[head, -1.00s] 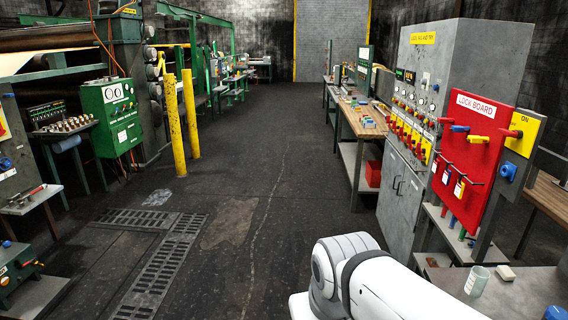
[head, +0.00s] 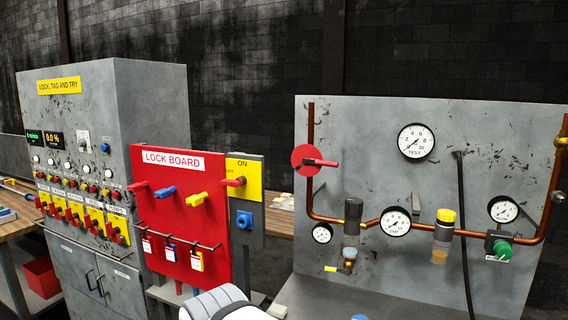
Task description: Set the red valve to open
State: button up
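A red round plate (head: 304,158) with a red lever handle (head: 322,163) sits on the vertical copper pipe at the left of a grey gauge panel (head: 400,260). I take this to be the red valve. The lever points right, roughly level, across the upright pipe. No open or shut marking on it is readable. My gripper is out of view; only a white link of my arm shows at the bottom edge, left of centre.
The panel carries several white gauges (head: 416,142), a yellow-topped unit (head: 444,229), a green knob (head: 503,250) and a black hose (head: 463,210). Left of it stand a red lock board (head: 178,225), a yellow ON switch plate (head: 244,167) and a grey control cabinet (head: 150,92).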

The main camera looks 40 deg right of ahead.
aim_at(315, 160)
jog(key=z, duration=0.45)
jog(key=i, duration=0.75)
jog(key=z, duration=0.3)
jog(key=k, duration=0.55)
jog(key=u, duration=0.2)
jog(key=k, duration=0.25)
jog(key=z, duration=0.35)
jog(key=i, duration=0.8)
jog(key=u, duration=0.05)
